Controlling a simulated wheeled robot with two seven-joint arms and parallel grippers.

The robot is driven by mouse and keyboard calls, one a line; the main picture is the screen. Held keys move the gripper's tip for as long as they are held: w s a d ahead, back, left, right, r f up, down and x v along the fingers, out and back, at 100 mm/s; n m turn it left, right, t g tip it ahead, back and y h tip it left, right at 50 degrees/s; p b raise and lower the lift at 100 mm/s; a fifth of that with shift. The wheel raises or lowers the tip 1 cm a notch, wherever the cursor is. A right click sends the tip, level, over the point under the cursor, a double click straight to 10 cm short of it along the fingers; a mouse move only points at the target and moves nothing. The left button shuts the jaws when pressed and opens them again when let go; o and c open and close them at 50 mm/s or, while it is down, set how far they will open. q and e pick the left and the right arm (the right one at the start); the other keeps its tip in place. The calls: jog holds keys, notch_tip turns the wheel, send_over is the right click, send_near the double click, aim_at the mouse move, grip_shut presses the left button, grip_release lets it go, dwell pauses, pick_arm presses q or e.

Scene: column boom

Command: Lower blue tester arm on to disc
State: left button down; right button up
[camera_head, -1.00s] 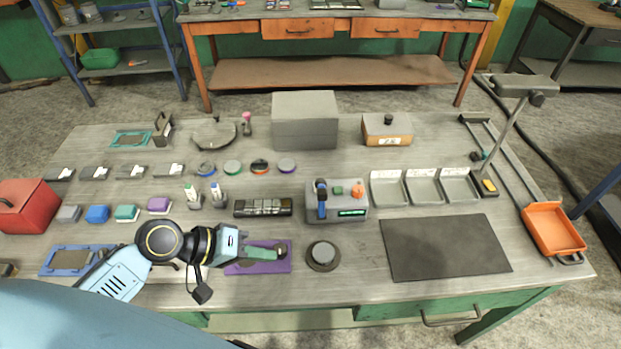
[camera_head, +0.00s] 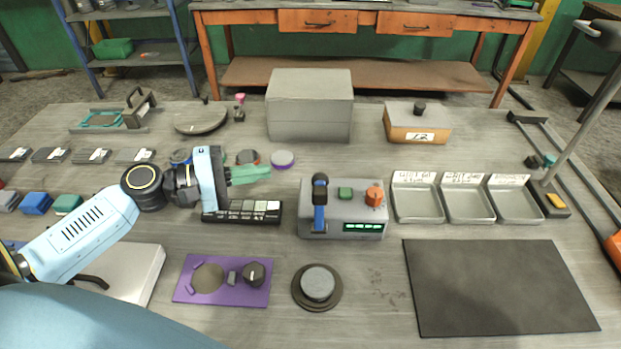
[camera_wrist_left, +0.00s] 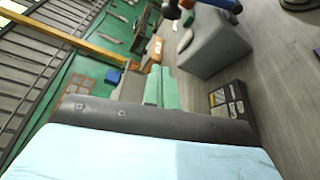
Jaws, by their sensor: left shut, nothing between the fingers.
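The tester (camera_head: 345,222) is a grey box with a green button, an orange knob and a green-lit display. Its blue arm (camera_head: 319,205) stands upright at the box's left side. In the left wrist view the blue arm (camera_wrist_left: 226,5) is cut by the top edge. I cannot make out a disc under it. A purple-rimmed disc (camera_head: 282,159) lies on the table behind. My left gripper (camera_head: 268,173) has green fingers, shut and empty, left of the tester and apart from the blue arm. The fingers also show in the left wrist view (camera_wrist_left: 162,82). My right gripper is not in view.
A dark keypad-like strip (camera_head: 250,212) lies below my left gripper. A purple tray (camera_head: 196,292) and a round grey pedestal (camera_head: 318,283) are in front. Three grey trays (camera_head: 466,215) stand right of the tester, a large grey box (camera_head: 309,105) behind. The dark mat (camera_head: 500,288) is bare.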

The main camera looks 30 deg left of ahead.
pick_arm(q)
jog(key=p+x, duration=0.1)
jog(key=x, duration=0.8)
jog(key=shift+w+d+r, duration=0.1)
jog(key=shift+w+d, duration=0.1)
jog(key=shift+d, duration=0.1)
jog(key=shift+s+d, duration=0.2)
jog(key=shift+d, duration=0.1)
jog(key=shift+s+d+r+p, duration=0.2)
jog(key=shift+s+p, duration=0.1)
jog(key=shift+s, duration=0.2)
jog(key=shift+s+d+r+p, duration=0.2)
jog(key=shift+s+d+p, duration=0.05)
jog(key=shift+s, duration=0.25)
jog(key=shift+s+d+r, duration=0.1)
jog(key=shift+s, duration=0.2)
jog(key=shift+s+d, duration=0.1)
jog(key=shift+s, duration=0.05)
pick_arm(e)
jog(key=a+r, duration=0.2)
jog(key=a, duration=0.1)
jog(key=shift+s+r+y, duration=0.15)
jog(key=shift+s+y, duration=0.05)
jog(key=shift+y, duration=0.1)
pick_arm(q)
jog(key=shift+d, duration=0.1)
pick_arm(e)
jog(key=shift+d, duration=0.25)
